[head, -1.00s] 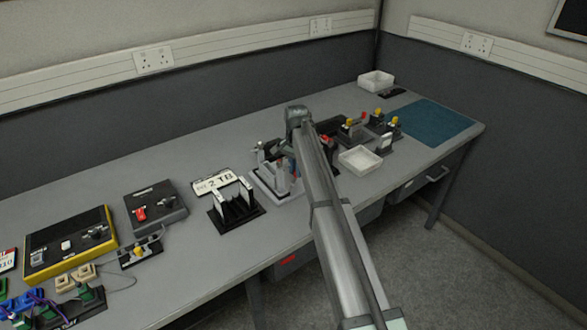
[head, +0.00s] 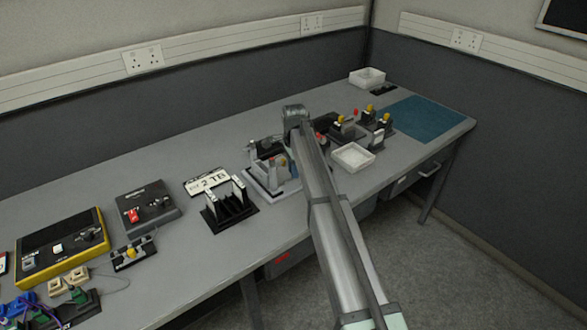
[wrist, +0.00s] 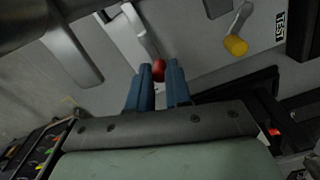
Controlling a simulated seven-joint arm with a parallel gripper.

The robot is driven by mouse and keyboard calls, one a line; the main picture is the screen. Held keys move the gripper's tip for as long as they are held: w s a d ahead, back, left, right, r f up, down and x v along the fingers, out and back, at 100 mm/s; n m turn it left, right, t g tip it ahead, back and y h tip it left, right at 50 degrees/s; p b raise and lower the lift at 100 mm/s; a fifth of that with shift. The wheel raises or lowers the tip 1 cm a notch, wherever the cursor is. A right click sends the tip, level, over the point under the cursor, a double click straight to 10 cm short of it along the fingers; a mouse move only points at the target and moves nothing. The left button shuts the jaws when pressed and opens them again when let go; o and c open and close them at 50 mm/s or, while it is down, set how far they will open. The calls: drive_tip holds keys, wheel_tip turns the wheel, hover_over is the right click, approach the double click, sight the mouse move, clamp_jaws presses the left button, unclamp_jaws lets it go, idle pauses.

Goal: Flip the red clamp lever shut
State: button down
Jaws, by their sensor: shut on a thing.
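In the wrist view, my gripper (wrist: 164,72) has its two blue fingers close together at the red knob of the red clamp lever (wrist: 158,69). The gripper is shut on this knob. A pale grey lever arm (wrist: 138,28) runs up and left from the knob. Most of the clamp's body is not clear in this view. In the head view my arm hides the gripper and the red knob it holds.
A second lever with a yellow knob (wrist: 236,46) stands to the right, near a TEST label (wrist: 280,30). In the head view a grey fixture (head: 262,183) sits left of my arm. A white tray (head: 353,157) and several yellow-knobbed clamps (head: 386,118) stand right.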

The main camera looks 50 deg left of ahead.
idle(0.4)
drive_tip(key=c, duration=1.1)
unclamp_jaws()
drive_tip(key=shift+o, duration=0.2)
drive_tip(key=shift+r, duration=0.1)
wheel_tip(320, 180, up, 14)
drive_tip(key=shift+f, duration=0.2)
